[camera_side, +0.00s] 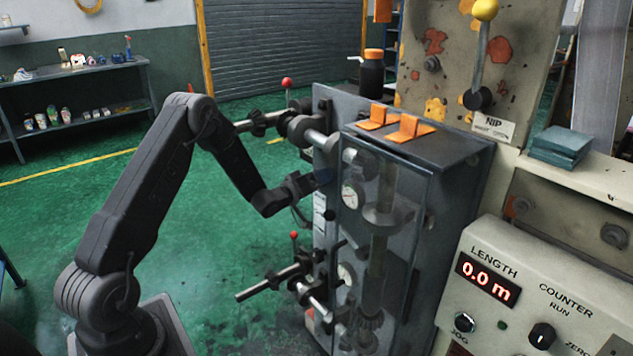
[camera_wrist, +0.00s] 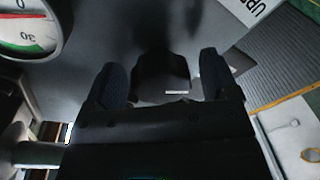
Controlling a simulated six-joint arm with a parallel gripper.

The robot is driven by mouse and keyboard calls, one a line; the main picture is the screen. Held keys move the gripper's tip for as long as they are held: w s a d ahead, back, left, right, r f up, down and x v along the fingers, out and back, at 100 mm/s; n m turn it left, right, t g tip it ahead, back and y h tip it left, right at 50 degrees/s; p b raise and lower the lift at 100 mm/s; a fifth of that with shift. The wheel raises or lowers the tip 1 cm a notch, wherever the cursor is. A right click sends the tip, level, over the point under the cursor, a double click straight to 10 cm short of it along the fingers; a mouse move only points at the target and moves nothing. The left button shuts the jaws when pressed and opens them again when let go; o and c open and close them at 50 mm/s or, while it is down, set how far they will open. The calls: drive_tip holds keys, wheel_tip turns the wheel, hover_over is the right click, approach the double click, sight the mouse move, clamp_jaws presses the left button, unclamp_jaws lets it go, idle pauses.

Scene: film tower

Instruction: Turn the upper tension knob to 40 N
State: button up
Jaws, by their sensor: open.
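My gripper (camera_wrist: 163,82) is open, with one dark finger on each side of a dark knob (camera_wrist: 163,68) on the grey cabinet face. I cannot tell whether the fingers touch it. A small white mark shows near the knob's lower edge. In the side view my gripper (camera_side: 312,182) is at the cabinet's left face and hides the knob. A round gauge (camera_wrist: 28,25) with red and green bands is cut off at the wrist view's upper left. I cannot read its needle. The upper gauge also shows in the side view (camera_side: 351,195), too small to read.
Rods with red-ball levers (camera_side: 287,84) stick out above my gripper, and similar rods (camera_side: 285,278) below it. Orange brackets (camera_side: 400,126) sit on the cabinet (camera_side: 463,150). A counter panel (camera_side: 525,290) reads 0.0 m. The green floor left of the cabinet is open.

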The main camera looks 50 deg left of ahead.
drive_tip(key=c, duration=0.9)
drive_tip(key=shift+m, duration=0.3)
drive_tip(key=m, duration=0.9)
drive_tip(key=shift+a+t, duration=0.1)
drive_tip(key=shift+t, duration=0.3)
drive_tip(key=m+h, duration=0.1)
drive_tip(key=m, duration=0.5)
drive_tip(key=shift+a+m+h, duration=0.1)
drive_tip(key=shift+m+h, duration=0.5)
drive_tip(key=shift+m, duration=1.9)
